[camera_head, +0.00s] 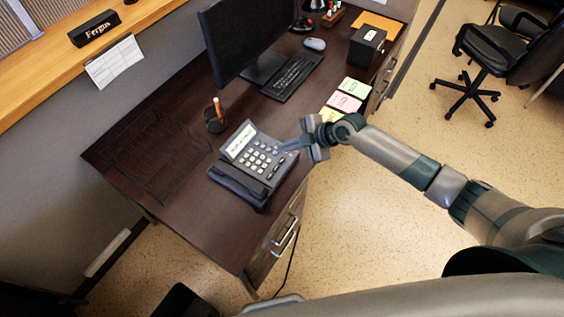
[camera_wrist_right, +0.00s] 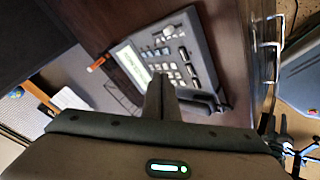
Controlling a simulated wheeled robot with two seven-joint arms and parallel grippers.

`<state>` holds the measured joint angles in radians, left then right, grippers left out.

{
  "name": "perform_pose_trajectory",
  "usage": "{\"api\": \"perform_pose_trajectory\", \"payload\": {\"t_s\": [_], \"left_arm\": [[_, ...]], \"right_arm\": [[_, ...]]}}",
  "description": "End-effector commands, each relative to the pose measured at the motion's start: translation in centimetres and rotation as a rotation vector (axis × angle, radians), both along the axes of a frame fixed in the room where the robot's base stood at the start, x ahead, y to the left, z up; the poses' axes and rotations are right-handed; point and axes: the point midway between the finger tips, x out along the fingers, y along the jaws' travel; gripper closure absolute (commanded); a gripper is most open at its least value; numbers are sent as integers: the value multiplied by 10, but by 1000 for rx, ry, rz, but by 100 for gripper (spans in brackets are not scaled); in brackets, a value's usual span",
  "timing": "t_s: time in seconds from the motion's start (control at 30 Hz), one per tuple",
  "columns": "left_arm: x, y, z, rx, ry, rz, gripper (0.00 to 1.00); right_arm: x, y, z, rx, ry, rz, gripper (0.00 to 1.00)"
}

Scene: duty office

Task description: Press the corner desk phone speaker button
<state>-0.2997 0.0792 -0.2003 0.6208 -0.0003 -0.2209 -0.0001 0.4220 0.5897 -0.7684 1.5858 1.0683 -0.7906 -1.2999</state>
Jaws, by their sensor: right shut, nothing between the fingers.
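The desk phone (camera_head: 252,163) sits on the dark corner desk, with its handset along the near left side, a lit screen and a keypad. My right gripper (camera_head: 283,147) reaches in from the right. It is shut and empty, with its fingertips at the right edge of the phone, close to the side buttons. In the right wrist view the phone (camera_wrist_right: 165,50) lies beyond the shut fingers (camera_wrist_right: 160,82), which hide part of it. I cannot tell whether the tips touch a button, or which button is the speaker one. My left gripper is not in view.
A wire tray (camera_head: 155,155) and a pen holder (camera_head: 215,118) stand left of the phone. A monitor (camera_head: 245,40), keyboard (camera_head: 292,76) and sticky notes (camera_head: 345,102) are behind. Drawers with handles (camera_head: 285,235) line the desk's front. An office chair (camera_head: 490,65) stands at the far right.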

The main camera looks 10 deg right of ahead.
Motion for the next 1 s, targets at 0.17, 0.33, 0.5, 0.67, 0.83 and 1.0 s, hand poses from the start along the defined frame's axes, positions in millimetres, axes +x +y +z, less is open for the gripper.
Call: {"api": "perform_pose_trajectory", "payload": {"t_s": [0.17, 0.33, 0.5, 0.67, 0.83, 1.0], "left_arm": [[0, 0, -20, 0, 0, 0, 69], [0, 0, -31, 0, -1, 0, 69], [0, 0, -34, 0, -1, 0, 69], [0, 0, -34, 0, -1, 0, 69], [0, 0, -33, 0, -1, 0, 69], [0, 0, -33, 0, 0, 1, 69]], "right_arm": [[0, 0, -25, 1, 0, -1, 100], [0, 0, -35, 1, 0, -1, 100], [0, 0, -38, 1, 0, -1, 100], [0, 0, -38, 1, 0, -1, 100], [0, 0, -38, 1, 0, -1, 100], [0, 0, -38, 1, 0, -1, 100]]}}
